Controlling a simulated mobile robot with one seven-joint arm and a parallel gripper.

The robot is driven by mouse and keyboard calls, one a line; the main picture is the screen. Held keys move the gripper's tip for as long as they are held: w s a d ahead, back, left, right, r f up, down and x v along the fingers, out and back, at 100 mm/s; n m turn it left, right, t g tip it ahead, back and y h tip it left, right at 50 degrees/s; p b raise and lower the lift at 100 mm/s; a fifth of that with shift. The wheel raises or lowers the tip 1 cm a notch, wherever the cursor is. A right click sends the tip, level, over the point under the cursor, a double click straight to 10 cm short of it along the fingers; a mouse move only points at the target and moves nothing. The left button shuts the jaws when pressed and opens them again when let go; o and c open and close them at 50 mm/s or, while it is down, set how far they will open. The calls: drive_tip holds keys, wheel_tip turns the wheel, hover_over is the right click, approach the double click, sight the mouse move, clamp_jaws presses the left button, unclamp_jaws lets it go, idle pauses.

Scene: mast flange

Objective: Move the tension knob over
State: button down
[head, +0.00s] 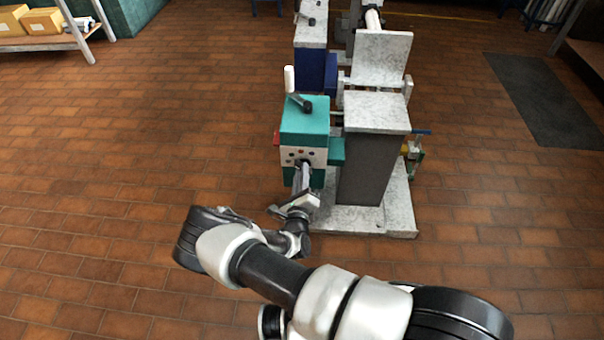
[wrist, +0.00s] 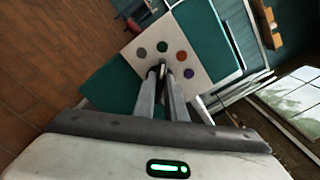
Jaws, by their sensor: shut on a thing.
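A teal machine box (head: 305,117) has a pale front panel (head: 292,153), which also shows in the wrist view (wrist: 143,33). Several round coloured spots sit on the panel, among them a grey one (wrist: 141,52), a dark green one (wrist: 163,46), an orange one (wrist: 181,56) and a purple one (wrist: 188,73). My gripper (wrist: 163,70) reaches the panel from the front and is shut on a small dark knob, mostly hidden between the fingertips. In the head view my gripper (head: 304,168) meets the lower part of the panel, and the knob cannot be made out.
A black lever with a white handle (head: 289,79) stands on top of the box. A grey stone-like block (head: 376,112) and base (head: 345,218) stand right of it. Tiled floor on the left is clear. A dark mat (head: 550,100) lies at right.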

drive_tip(key=shift+f+n+b, duration=0.2)
drive_tip(key=shift+n+b, duration=0.35)
drive_tip(key=shift+n, duration=3.75)
drive_tip(key=c, duration=1.8)
unclamp_jaws()
drive_tip(key=s+p, duration=0.3)
drive_tip(key=s, duration=1.4)
drive_tip(key=shift+s+a, duration=0.25)
drive_tip(key=shift+a, duration=0.05)
